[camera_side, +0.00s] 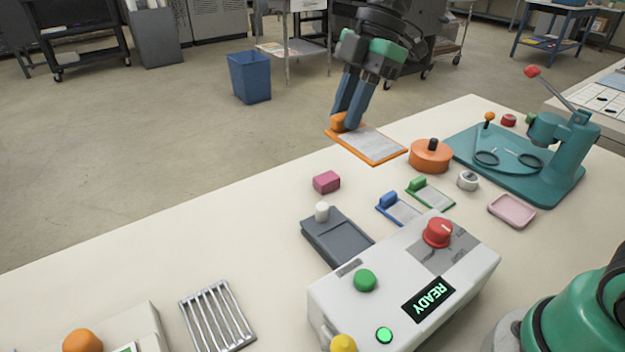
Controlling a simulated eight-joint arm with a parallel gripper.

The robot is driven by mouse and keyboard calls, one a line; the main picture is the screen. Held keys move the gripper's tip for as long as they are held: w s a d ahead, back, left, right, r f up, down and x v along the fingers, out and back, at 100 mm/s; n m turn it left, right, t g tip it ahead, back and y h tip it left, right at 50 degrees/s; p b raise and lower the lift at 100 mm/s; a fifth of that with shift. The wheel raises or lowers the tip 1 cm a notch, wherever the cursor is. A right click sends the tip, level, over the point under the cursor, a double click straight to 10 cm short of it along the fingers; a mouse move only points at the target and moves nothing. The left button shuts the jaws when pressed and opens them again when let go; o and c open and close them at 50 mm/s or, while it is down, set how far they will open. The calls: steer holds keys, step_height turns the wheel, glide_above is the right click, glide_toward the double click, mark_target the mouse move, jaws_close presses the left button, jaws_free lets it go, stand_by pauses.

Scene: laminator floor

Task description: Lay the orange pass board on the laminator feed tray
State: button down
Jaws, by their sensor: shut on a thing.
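The orange pass board (372,145) is a flat pale sheet in an orange frame with an orange grip at its far left corner. My gripper (346,122), with blue fingers, is shut on that grip. The board shows across the table's far edge; its exact height above the table is hard to tell. The white laminator (332,292) stands nearer the camera, with a green-lit READY display. A dark grey tray (350,244), which looks like the feed tray, lies at its far left side. A white knob (321,211) stands at the tray's far end, and no board lies on it.
A pink block (326,182), blue (402,211) and green (433,197) boards, and an orange round tub (430,157) lie around the tray and board. A teal press (562,150) stands right. A wire rack (217,315) lies front left. The table's left part is clear.

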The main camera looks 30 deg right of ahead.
mark_target(332, 236)
step_height(332, 236, down, 19)
steer(key=shift+f, duration=0.1)
stand_by(0.4)
steer(key=shift+f, duration=0.1)
steer(key=c, duration=0.7)
jaws_free()
steer(key=shift+c, duration=0.2)
steer(key=v, duration=1.2)
steer(key=s+d+m+t+h, duration=0.2)
steer(key=s+m+t+h, duration=0.2)
steer(key=m, duration=1.4)
steer(key=s+t, duration=0.2)
steer(key=t, duration=0.1)
steer(key=shift+s, duration=0.15)
